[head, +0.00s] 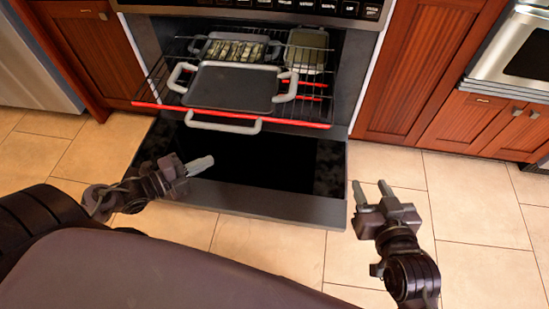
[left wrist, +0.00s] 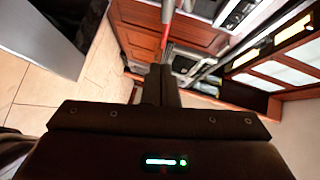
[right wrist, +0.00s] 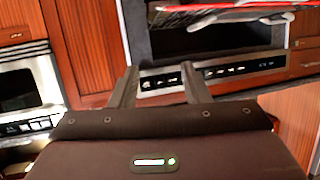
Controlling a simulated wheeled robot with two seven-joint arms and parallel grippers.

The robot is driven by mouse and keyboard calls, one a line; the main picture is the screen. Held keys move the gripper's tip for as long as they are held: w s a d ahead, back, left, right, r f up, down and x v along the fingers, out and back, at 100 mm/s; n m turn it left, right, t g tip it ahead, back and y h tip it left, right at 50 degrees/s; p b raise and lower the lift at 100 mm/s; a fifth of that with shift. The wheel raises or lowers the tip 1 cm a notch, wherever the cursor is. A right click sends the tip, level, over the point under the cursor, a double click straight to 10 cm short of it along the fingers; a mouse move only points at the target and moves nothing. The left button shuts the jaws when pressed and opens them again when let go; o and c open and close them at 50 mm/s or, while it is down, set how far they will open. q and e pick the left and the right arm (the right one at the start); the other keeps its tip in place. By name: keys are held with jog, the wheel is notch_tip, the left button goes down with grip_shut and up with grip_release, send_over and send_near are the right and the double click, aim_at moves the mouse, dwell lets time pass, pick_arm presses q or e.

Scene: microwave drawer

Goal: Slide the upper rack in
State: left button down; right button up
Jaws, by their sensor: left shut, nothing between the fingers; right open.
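The upper rack, a dark wire grid with a red front bar (head: 300,123), sticks out of the open oven over the lowered door. A dark griddle pan (head: 232,87) with light grey handles lies on it near the front, and one grey handle juts past the red bar. My left gripper (head: 208,163) is shut and empty, in front of and below the rack's left part, apart from it. My right gripper (head: 371,189) is open and empty, to the right of the door and nearer me than the rack. The red bar also shows in the left wrist view (left wrist: 165,28).
The oven door (head: 270,204) lies open under the rack. Two dishes with food, one on the left (head: 258,38) and one on the right (head: 318,38), sit farther back in the oven. Wooden cabinets (head: 425,70) flank it. The tiled floor (head: 480,200) at right is clear.

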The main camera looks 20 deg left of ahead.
pick_arm(q)
jog(key=d, duration=0.1)
jog(key=b, duration=0.2)
send_near(254, 134)
jog(key=w+d, duration=0.1)
jog(key=d, duration=0.3)
jog(key=w, duration=0.1)
jog(key=w+b, duration=0.1)
jog(key=w+a+f, duration=0.1)
jog(key=shift+w+a+m, duration=0.1)
jog(key=shift+w+m, duration=0.2)
jog(key=shift+w, duration=0.15)
pick_arm(e)
jog(key=s+d+r+t+y, duration=0.1)
jog(key=r+t, duration=0.5)
jog(key=r, duration=0.6)
jog(key=s+d+r+t+y, duration=0.2)
jog(key=r+t+y, duration=0.2)
jog(key=r, duration=0.9)
jog(key=shift+r+t+y, duration=0.15)
jog(key=shift+t+y, duration=0.15)
jog(key=shift+t, duration=1.1)
